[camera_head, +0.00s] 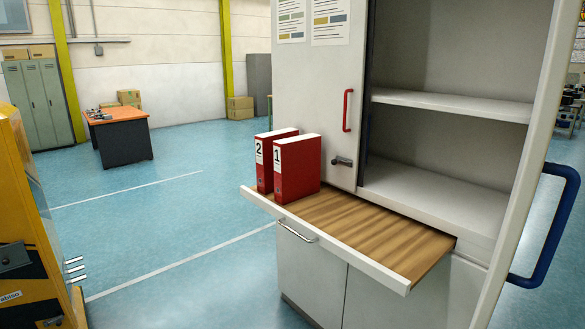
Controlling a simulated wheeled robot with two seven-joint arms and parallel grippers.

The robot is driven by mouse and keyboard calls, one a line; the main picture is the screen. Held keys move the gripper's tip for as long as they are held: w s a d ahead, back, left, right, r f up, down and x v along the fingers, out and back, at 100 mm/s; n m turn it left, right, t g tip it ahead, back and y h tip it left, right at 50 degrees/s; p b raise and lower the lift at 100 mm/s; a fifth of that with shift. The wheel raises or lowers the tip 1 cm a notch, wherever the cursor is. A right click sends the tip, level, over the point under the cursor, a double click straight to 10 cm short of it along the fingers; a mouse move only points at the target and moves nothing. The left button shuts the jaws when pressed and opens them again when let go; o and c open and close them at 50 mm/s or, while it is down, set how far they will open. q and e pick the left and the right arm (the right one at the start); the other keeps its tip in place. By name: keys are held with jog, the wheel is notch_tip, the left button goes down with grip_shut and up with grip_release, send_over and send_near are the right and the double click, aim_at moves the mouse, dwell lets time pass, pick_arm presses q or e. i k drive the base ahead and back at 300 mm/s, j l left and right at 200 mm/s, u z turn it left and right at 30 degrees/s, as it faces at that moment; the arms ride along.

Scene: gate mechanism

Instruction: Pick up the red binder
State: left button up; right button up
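Two red binders stand upright side by side at the left end of a pulled-out wooden shelf (370,226). The nearer red binder (300,169) has a white label marked 1. The red binder behind it to the left (262,165) has a label marked 2 and is partly hidden by the first. Neither of my grippers is in view.
The shelf belongs to a grey-white cabinet (310,90). A door with a red handle (347,110) rises behind the binders. The right compartment (445,140) is open and empty; its door with a blue handle (549,225) swings out on the right. The shelf's right part is clear.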

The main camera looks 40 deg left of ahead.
aim_at(297, 160)
jog(key=j, duration=0.55)
jog(key=k+j+z, duration=0.1)
jog(key=j, duration=1)
jog(key=k+j+z, duration=0.1)
jog(key=j, duration=0.45)
jog(key=k+j, duration=0.1)
jog(key=j, duration=0.45)
jog(key=j+z, duration=0.05)
